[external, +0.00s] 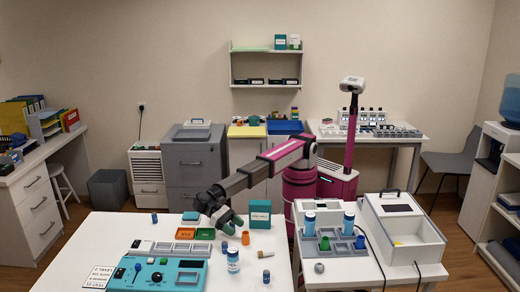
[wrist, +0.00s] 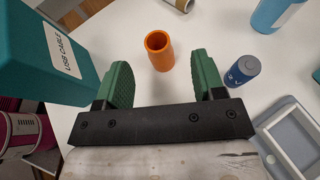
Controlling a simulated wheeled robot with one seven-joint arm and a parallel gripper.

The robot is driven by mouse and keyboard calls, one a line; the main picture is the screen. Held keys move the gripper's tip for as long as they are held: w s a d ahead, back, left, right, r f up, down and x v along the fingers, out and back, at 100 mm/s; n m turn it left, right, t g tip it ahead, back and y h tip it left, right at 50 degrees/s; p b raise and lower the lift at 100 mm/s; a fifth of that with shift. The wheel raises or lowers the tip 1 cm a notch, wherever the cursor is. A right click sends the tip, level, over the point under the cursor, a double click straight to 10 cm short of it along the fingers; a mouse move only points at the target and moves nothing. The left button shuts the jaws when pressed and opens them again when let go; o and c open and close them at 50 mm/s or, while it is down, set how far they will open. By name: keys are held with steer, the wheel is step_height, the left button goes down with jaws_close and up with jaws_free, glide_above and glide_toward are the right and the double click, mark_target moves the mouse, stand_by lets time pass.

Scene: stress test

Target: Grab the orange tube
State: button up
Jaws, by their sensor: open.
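The orange tube (wrist: 159,51) stands upright on the white table in the wrist view, a hollow cylinder with its open top showing. It also shows in the external view (external: 245,238), just right of my gripper (external: 230,222). In the wrist view my gripper (wrist: 165,75) has its two green fingers spread apart, with nothing between them. The tube lies beyond the fingertips, roughly centred between them and nearer the left finger. I cannot tell the exact height of the fingers above the table.
A teal USB cable box (wrist: 70,55) stands close to the left finger. A blue battery-like cylinder (wrist: 242,70) stands just right of the right finger. A grey-framed device (wrist: 292,132) lies at the lower right. A blue-and-white bottle (external: 233,261) stands in front of the tube.

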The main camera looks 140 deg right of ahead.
mark_target(248, 237)
steer(key=x, duration=0.7)
steer(key=shift+s+a+f, duration=0.1)
steer(key=shift+s+a, duration=0.1)
steer(key=shift+s, duration=0.05)
steer(key=c, duration=1)
